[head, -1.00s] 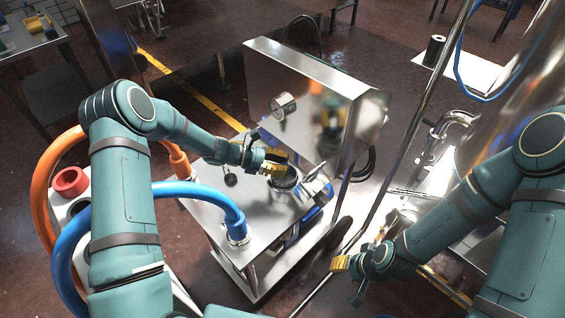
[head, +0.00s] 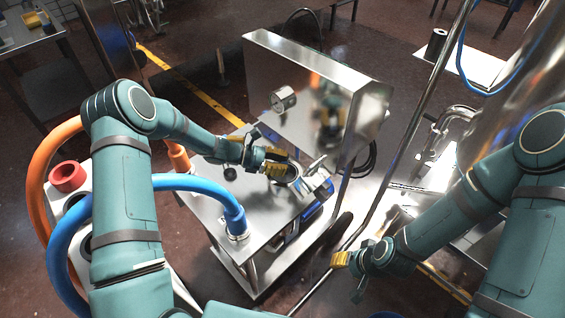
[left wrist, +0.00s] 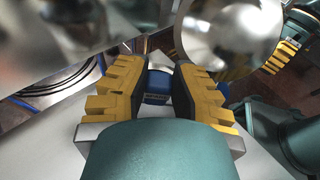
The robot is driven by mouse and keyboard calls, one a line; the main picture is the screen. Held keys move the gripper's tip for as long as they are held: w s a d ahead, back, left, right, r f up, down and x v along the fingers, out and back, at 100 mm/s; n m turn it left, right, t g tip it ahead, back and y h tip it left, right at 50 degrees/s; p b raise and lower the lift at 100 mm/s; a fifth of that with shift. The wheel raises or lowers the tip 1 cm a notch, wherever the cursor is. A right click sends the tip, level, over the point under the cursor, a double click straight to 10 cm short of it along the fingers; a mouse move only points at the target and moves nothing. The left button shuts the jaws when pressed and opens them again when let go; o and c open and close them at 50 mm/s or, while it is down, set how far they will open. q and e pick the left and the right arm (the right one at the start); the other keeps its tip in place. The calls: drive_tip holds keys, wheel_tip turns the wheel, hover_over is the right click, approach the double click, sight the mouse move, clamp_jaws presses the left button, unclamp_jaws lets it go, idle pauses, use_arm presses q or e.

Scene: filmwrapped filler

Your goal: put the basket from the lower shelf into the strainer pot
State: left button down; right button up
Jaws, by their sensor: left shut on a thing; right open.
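My left gripper (head: 280,168) is at the metal strainer pot on the steel cart top. Its yellow fingers cover part of the pot, whose round rim (head: 294,173) shows beside them. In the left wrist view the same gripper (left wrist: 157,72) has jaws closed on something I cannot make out. A blue part (left wrist: 156,86) shows between the fingertips, and a shiny round metal piece (left wrist: 228,32) is at upper right. Bright metal fittings (head: 317,178) stand right of the pot. My right gripper (head: 347,267) is open and empty, low at the cart's right. I cannot clearly identify the basket.
A blue hose (head: 205,184) and an orange hose (head: 43,150) loop at the left. A slanting steel post (head: 410,120) and a large shiny vessel (head: 505,85) are at right.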

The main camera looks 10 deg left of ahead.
use_arm(q)
drive_tip(key=shift+f, duration=0.3)
idle(0.5)
drive_tip(key=c, duration=0.9)
unclamp_jaws()
drive_tip(key=shift+o, duration=0.2)
drive_tip(key=shift+a, duration=0.1)
